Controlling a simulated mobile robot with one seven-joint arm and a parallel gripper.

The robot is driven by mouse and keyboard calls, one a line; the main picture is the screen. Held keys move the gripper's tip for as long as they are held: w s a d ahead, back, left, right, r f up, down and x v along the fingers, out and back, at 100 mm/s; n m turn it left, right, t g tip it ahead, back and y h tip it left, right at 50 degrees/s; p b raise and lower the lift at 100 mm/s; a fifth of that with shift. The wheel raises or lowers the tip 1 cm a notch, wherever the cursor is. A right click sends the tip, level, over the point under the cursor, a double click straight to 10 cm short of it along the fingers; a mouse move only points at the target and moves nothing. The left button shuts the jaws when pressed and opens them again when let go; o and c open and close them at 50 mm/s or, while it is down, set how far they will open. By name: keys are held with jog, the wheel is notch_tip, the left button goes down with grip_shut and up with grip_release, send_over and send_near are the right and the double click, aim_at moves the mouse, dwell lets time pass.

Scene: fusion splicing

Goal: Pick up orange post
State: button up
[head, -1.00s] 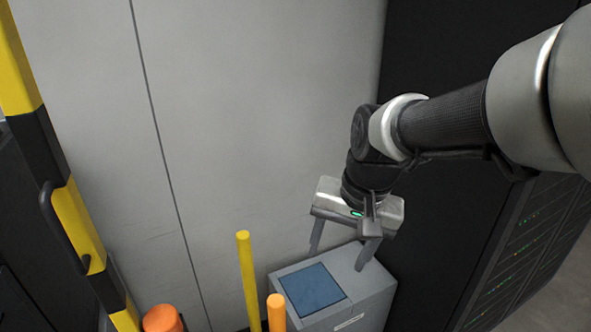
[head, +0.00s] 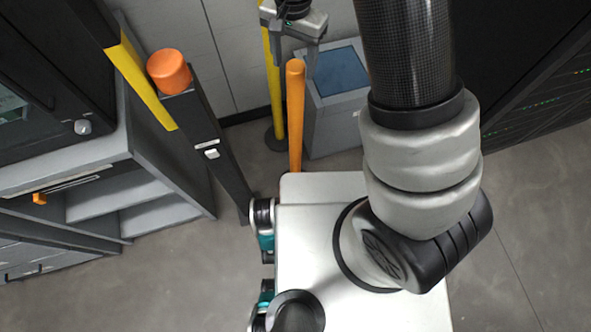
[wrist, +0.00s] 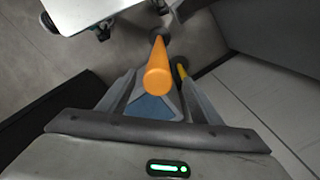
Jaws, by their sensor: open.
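The orange post (head: 295,115) stands upright in the head view, in front of the grey box and close to my base. My gripper (head: 294,62) is at the top of that view, partly cut off, near the post's upper end. In the wrist view the orange post (wrist: 158,78) shows end-on, its rounded top between my gripper's two spread fingers (wrist: 157,84) in the picture. The gripper is open and holds nothing. How far the fingertips are above or beside the top cannot be told.
A yellow post (head: 272,90) stands just left of the orange one. A grey box with a blue top (head: 328,72) is behind it. A black post with an orange cap (head: 169,72) and shelving (head: 130,200) are at left, and dark racks (head: 530,70) at right.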

aim_at(296, 82)
jog(key=f, duration=0.3)
jog(key=f+b, duration=0.1)
jog(key=f, duration=0.3)
jog(key=shift+d+f, duration=0.2)
jog(key=shift+f, duration=0.1)
grip_shut()
jog(key=shift+w+r, duration=0.1)
jog(key=shift+r, duration=0.05)
